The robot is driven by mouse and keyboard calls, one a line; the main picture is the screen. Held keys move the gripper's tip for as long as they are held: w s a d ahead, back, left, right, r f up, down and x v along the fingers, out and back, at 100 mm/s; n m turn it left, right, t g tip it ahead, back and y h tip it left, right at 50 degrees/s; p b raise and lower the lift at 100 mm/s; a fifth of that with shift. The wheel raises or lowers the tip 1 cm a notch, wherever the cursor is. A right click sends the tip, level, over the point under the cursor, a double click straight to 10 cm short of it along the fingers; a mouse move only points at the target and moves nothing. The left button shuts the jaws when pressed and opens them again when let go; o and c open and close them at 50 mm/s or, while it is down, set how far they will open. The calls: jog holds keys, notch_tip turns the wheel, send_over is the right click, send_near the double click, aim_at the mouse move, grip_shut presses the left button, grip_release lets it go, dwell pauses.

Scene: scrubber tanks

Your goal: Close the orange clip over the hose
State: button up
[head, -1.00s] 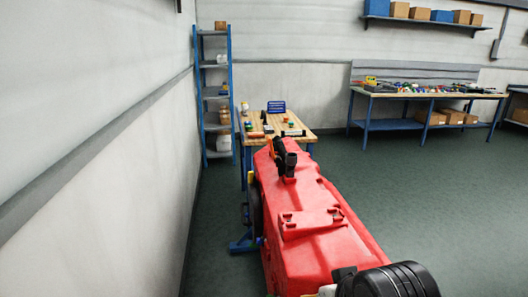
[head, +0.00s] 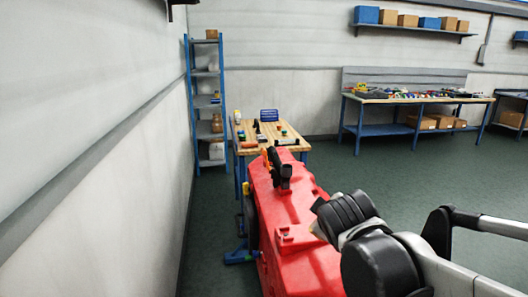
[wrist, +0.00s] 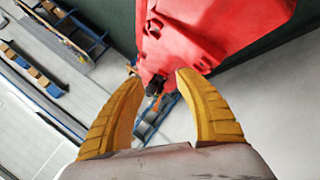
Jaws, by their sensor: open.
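A large red scrubber tank (head: 290,235) stands in front of the wooden bench. A black fitting (head: 280,170) is on its top near the far end. A small orange part (head: 265,158), perhaps the orange clip, shows beside the fitting. It also seems to show in the wrist view (wrist: 153,106), small and partly hidden. I cannot tell its exact pose or make out the hose clearly. My gripper (wrist: 160,78) is open and empty, its two yellow fingers spread. In the wrist view the tank and the dark fitting lie beyond and between the fingertips, apart from them.
A wooden bench (head: 248,152) with small items stands behind the tank. A blue shelf rack (head: 190,110) is by the left wall (head: 90,150). Another bench (head: 390,98) stands at the back right. Green floor (head: 400,180) is clear to the right of the tank.

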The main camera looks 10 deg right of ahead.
aim_at(265, 154)
jog(key=w+r+n+t+p, duration=0.1)
jog(key=w+r+n+t, duration=0.15)
jog(key=w+n, duration=0.55)
jog(key=w+r+n+t+p, duration=0.15)
jog(key=w+r+n, duration=0.25)
jog(key=w, duration=0.9)
jog(key=w+a+f+n+t+y, duration=0.1)
jog(key=w+a+f+n, duration=0.1)
jog(key=w+n, duration=0.3)
jog(key=w+a+f+n+t+y+b, duration=0.1)
jog(key=w+n, duration=0.4)
jog(key=w, duration=0.6)
jog(key=w+a+f+n+t+y, duration=0.1)
jog(key=w+a+f+n, duration=0.2)
jog(key=w+f+n, duration=0.2)
jog(key=shift+w+a+n+t+b, duration=0.1)
jog(key=shift+w+n+t+b, duration=0.4)
jog(key=shift+w, duration=1.45)
jog(key=shift+c, duration=0.2)
grip_shut()
